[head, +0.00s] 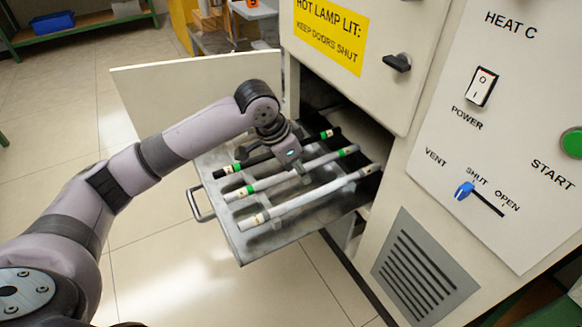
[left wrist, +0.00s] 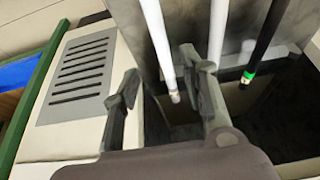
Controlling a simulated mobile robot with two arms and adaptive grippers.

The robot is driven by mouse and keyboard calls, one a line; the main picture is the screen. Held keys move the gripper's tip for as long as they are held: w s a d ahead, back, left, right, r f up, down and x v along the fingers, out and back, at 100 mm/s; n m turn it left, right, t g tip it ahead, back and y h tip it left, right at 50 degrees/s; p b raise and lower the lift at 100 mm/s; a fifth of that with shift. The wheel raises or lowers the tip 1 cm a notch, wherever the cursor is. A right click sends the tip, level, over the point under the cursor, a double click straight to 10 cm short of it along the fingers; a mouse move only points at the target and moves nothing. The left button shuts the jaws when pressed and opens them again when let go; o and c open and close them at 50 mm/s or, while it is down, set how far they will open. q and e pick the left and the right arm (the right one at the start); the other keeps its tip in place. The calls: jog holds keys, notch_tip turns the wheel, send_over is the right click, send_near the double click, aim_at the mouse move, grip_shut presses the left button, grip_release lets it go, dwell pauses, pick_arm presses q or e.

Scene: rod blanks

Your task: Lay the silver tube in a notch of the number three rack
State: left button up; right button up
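Three rods lie across a pulled-out grey drawer (head: 240,247). The back one is a black rod (head: 257,160) with green bands. The middle one is a pale grey rod (head: 290,177) with green bands. The front one is a whitish-grey rod (head: 300,205) with cream ends. I cannot tell for sure which pale rod is the silver tube. My left gripper (head: 272,160) is above the drawer, near the back and middle rods. In the left wrist view its fingers (left wrist: 160,95) are apart, with the front rod (left wrist: 158,40) seen beyond the gap. No number three rack is readable. My right gripper is not in view.
The cabinet (head: 400,180) stands right of the drawer, with a control panel, a blue vent knob (head: 464,190) and a vent grille (head: 425,265). An open pale door panel (head: 190,95) stands behind the drawer. The floor in front is clear.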

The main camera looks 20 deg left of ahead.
pick_arm(q)
jog(key=s+d+f+h, duration=0.1)
jog(key=s+d+f, duration=0.8)
jog(key=s+f, duration=0.25)
jog(key=s+a+f+n+y, duration=0.1)
jog(key=s+a, duration=0.3)
jog(key=s, duration=0.4)
jog(key=s+a+f+n+y, duration=0.2)
jog(key=s+a+n, duration=0.2)
jog(key=s, duration=0.5)
jog(key=shift+s+a+f+n+y, duration=0.25)
jog(key=shift+a+f+n+y, duration=0.05)
jog(key=shift+a, duration=0.5)
